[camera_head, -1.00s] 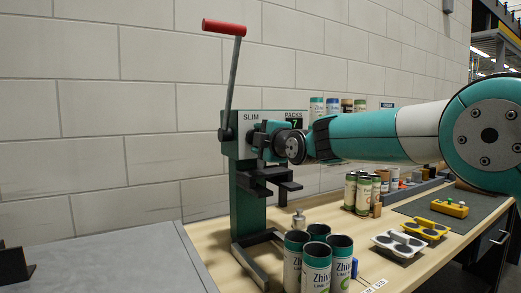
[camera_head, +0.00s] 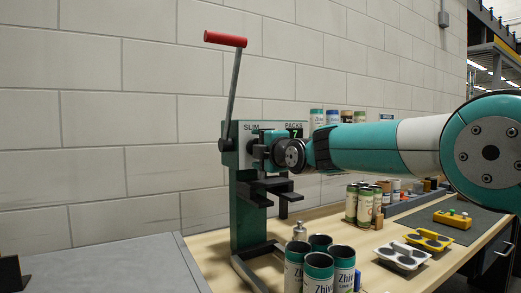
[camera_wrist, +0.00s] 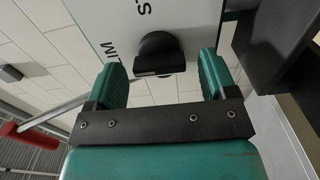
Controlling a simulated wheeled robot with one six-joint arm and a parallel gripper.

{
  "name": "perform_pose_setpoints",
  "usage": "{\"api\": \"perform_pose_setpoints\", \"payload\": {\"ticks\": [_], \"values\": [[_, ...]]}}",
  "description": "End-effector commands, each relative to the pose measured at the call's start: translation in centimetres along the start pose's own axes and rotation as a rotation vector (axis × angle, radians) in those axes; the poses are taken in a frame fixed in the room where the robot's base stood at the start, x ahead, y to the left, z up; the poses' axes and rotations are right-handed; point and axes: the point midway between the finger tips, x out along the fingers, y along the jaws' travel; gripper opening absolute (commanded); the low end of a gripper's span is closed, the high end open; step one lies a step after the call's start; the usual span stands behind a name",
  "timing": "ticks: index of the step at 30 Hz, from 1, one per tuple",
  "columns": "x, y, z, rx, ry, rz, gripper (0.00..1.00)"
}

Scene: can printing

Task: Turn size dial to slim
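The press (camera_head: 247,205) stands at the left end of the bench, with a white panel marked SLIM and PACKS 7 (camera_head: 295,131). My gripper (camera_head: 262,150) is at the front of this panel and hides the dial in the head view. In the wrist view the black size dial (camera_wrist: 158,55) sits on the white panel, with part of the SLIM label beside it. My gripper's two teal fingers (camera_wrist: 162,68) are spread apart on either side of the dial, with visible gaps. I cannot tell which setting the dial points to.
A lever with a red handle (camera_head: 225,39) rises above the press at left. Black brackets (camera_head: 270,185) project below the panel. Several printed cans (camera_head: 319,270) stand in front on the wooden bench. A grey table (camera_head: 110,265) is at left.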

Motion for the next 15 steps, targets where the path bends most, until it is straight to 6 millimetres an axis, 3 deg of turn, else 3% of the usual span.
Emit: {"api": "perform_pose_setpoints", "payload": {"ticks": [10, 15], "values": [[-0.3, 0.0, 0.2, 0.001, -0.003, 0.002, 0.79], [-2.4, -0.1, 0.2, 0.001, -0.004, 0.002, 0.79]]}}
